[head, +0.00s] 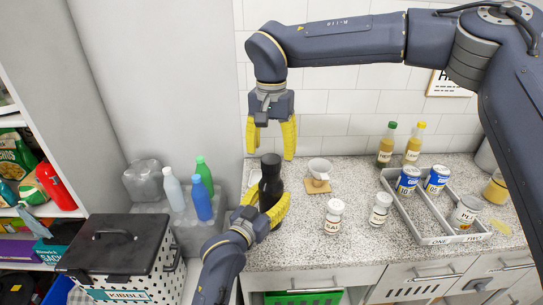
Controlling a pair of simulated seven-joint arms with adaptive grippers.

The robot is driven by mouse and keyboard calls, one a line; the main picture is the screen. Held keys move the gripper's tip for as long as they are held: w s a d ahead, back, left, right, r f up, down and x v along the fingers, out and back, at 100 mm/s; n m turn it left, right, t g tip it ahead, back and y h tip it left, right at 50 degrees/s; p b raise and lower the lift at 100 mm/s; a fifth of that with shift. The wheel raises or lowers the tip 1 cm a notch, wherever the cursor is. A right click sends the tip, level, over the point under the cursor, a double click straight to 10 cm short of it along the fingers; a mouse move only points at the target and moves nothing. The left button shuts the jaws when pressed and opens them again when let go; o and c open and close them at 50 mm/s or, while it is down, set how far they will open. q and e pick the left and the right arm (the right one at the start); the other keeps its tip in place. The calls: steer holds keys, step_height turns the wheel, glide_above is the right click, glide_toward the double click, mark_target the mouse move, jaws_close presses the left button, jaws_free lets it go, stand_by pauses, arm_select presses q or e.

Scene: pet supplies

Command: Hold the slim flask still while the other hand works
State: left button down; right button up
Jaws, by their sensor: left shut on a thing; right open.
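The slim flask (270,181) is black and stands upright on the speckled counter, near its left end. My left gripper (266,201) reaches it from below in the head view, with its yellow fingers shut around the flask's lower part. The fingers and wrist hide the flask's base. My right gripper (270,150) hangs above the flask, pointing down.
A white cup (319,168) on a small board, a salt jar (333,216) and another jar (380,209) stand to the right. Farther right is a divided tray (431,240) with cans. Oil bottles (386,145) stand behind. A kibble bin (118,254) is at left.

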mark_target(271, 159)
steer(key=shift+a+r, duration=0.15)
steer(key=shift+r, duration=0.35)
steer(key=m, duration=0.4)
steer(key=shift+w+r, duration=0.1)
steer(key=shift+r, duration=0.3)
steer(key=m, duration=0.4)
steer(key=shift+a+r+m, duration=0.1)
steer(key=shift+r+m, duration=0.2)
steer(key=shift+r, duration=0.05)
steer(key=m, duration=0.4)
steer(key=shift+r+m, duration=0.25)
steer(key=shift+m, duration=0.05)
steer(key=m, duration=0.6)
steer(key=shift+r, duration=0.25)
steer(key=m, duration=0.7)
steer(key=shift+d+m, duration=0.2)
steer(key=shift+m, duration=0.1)
steer(key=shift+f+m, duration=0.3)
steer(key=shift+f, duration=3.65)
